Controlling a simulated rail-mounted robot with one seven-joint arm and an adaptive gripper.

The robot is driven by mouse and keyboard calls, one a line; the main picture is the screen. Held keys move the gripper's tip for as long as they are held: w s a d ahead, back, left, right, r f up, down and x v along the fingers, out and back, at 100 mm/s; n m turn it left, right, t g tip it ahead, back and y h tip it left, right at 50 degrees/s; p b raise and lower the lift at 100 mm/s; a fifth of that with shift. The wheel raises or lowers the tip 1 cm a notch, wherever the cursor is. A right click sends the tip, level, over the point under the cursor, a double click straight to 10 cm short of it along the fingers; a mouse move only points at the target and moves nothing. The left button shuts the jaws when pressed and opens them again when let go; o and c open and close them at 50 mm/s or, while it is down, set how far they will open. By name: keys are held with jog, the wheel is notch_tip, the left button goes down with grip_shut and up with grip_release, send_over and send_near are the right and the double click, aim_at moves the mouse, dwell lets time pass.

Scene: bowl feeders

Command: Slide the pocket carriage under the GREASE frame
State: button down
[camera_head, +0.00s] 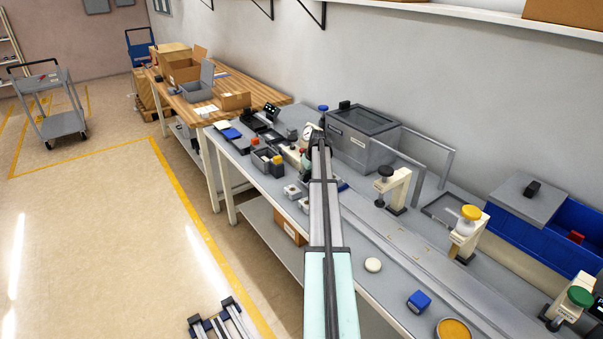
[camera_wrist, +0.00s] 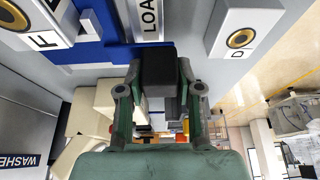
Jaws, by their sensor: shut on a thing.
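My gripper (camera_wrist: 160,88) is shut on a black block (camera_wrist: 158,68), with one finger on each side of it. A blue part (camera_wrist: 98,55) lies just beyond the block, beside a grey strip with a white label reading "LOA", cut off. I cannot tell for sure whether the block and blue part belong to the pocket carriage. In the head view my arm hides the gripper. Cream frames with a black knob (camera_head: 386,172), a yellow knob (camera_head: 471,212) and a green knob (camera_head: 580,296) stand along the bench on the right. No GREASE label is readable.
A long grey track (camera_head: 400,250) runs along the bench past the frames. A grey lidded box (camera_head: 362,135) stands behind it. A white disc (camera_head: 373,265), a blue block (camera_head: 419,301) and a yellow-topped round tin (camera_head: 453,329) lie near the front edge. A blue bin (camera_head: 545,222) stands at right.

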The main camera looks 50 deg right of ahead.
jog(key=s+a+b, duration=0.1)
jog(key=s+a, duration=0.3)
jog(key=s, duration=1.4)
jog(key=s+a+b, duration=0.2)
jog(key=s+a, duration=0.1)
jog(key=s, duration=1.5)
jog(key=s+a+b, duration=0.1)
jog(key=s+a, duration=0.3)
jog(key=s, duration=1.5)
jog(key=shift+a+f, duration=0.1)
jog(key=shift+a, duration=0.25)
jog(key=c, duration=0.8)
grip_release()
jog(key=shift+w, duration=0.1)
jog(key=shift+o, duration=0.2)
jog(key=shift+d, duration=0.1)
jog(key=shift+s+r, duration=0.2)
jog(key=shift+r, duration=0.3)
jog(key=v, duration=1.1)
